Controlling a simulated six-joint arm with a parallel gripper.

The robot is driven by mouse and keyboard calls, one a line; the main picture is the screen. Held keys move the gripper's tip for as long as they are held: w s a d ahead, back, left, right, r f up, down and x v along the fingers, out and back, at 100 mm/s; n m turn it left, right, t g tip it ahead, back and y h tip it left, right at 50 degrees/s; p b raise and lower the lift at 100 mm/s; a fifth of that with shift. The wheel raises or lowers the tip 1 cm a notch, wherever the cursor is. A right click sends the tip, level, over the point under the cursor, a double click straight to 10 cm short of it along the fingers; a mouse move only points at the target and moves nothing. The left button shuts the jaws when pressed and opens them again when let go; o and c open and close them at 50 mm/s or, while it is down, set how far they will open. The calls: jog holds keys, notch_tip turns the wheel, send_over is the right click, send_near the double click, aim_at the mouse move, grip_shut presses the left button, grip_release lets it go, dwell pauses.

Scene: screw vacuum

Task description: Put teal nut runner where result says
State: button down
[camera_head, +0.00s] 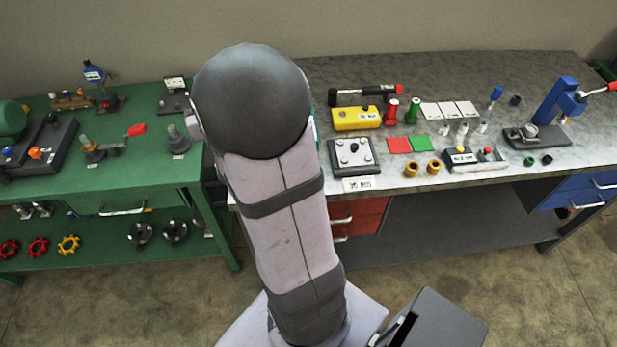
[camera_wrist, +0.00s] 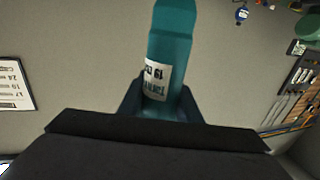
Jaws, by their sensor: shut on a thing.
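In the wrist view a teal nut runner (camera_wrist: 172,48) with a white printed label stands between the dark fingers of my gripper (camera_wrist: 160,108). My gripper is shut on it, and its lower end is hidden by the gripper. In the head view my own arm hides the gripper; only a thin teal edge (camera_head: 315,133) shows beside the arm. A red square (camera_head: 399,145) and a green square (camera_head: 421,143) lie side by side on the grey bench. Which thing gives the result cannot be told from these views.
The grey bench (camera_head: 440,68) carries a yellow box (camera_head: 357,118), a plate with knobs (camera_head: 353,155), white cards (camera_head: 450,109), brass rings (camera_head: 411,169) and a blue press (camera_head: 556,100). A green bench (camera_head: 130,185) stands left. The wrist view shows a wall sheet (camera_wrist: 14,78).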

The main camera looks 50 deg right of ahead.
jog(key=s+d+r+m+g+h, duration=0.2)
jog(key=s+d+m+g+h, duration=0.55)
jog(key=d, duration=0.35)
jog(key=s+d+f+m+g+h, duration=0.2)
jog(key=s+d+f+m+g, duration=0.25)
jog(key=s+f+g, duration=0.5)
jog(key=shift+t+y, duration=0.25)
jog(key=shift+t, duration=0.45)
jog(key=shift+s+a+f+p, duration=0.1)
jog(key=shift+s+f, duration=0.15)
jog(key=shift+f, duration=0.6)
jog(key=shift+s+a+f+p, duration=0.1)
jog(key=shift+s+f, duration=0.15)
jog(key=shift+f, duration=0.55)
jog(key=shift+s+a+f+p, duration=0.1)
jog(key=shift+s+f, duration=0.15)
jog(key=shift+f, duration=2.3)
jog(key=shift+f+p, duration=0.15)
jog(key=shift+p, duration=0.15)
